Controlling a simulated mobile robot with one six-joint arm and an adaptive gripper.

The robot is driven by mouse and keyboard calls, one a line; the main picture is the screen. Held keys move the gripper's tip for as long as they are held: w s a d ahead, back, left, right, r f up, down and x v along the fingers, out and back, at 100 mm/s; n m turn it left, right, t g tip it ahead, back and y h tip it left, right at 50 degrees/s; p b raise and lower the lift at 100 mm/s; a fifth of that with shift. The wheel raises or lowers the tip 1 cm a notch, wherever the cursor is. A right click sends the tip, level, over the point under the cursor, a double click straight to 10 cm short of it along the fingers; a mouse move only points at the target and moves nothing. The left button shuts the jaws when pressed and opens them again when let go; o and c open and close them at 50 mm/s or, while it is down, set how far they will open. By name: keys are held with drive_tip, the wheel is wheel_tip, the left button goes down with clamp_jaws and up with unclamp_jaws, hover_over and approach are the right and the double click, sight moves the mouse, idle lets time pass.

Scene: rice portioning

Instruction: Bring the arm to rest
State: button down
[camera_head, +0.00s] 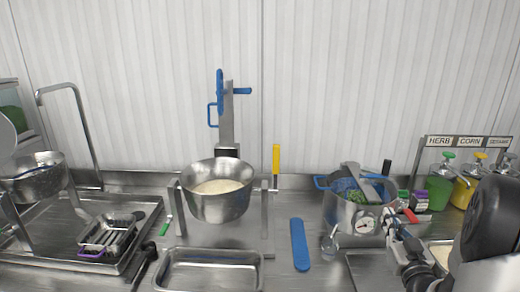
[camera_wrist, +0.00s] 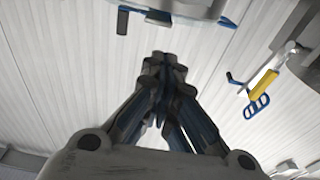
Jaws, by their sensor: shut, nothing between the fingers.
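My gripper (camera_head: 392,224) is at the lower right in the head view, in front of the round pot (camera_head: 349,214) with the dial on it. In the wrist view my gripper (camera_wrist: 163,62) has its fingers together and holds nothing. The pale wall fills most of the background behind the fingers there. My arm comes in from the right edge of the head view and hides part of the counter.
A bowl of rice (camera_head: 217,208) sits in a stand at the middle. Green (camera_head: 440,190) and yellow (camera_head: 464,190) pump bottles stand at right, near my arm.

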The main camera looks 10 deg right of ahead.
drive_tip(key=s+a+r+g, duration=0.1)
drive_tip(key=a+r+g, duration=0.1)
drive_tip(key=a+g, duration=0.35)
drive_tip(key=s+a+r+g, duration=0.1)
drive_tip(key=a+r+g, duration=0.1)
drive_tip(key=a, duration=0.7)
drive_tip(key=s+a+f+n+g+y, duration=0.1)
drive_tip(key=s+a+g+y, duration=0.1)
drive_tip(key=s+a, duration=0.6)
drive_tip(key=s+a+f+n+g+y, duration=0.1)
drive_tip(key=s+a+g+y, duration=0.1)
drive_tip(key=s+a+g, duration=0.3)
drive_tip(key=s+a, duration=0.4)
drive_tip(key=s, duration=0.7)
drive_tip(key=shift+a+f+n, duration=0.25)
drive_tip(key=shift+n, duration=0.05)
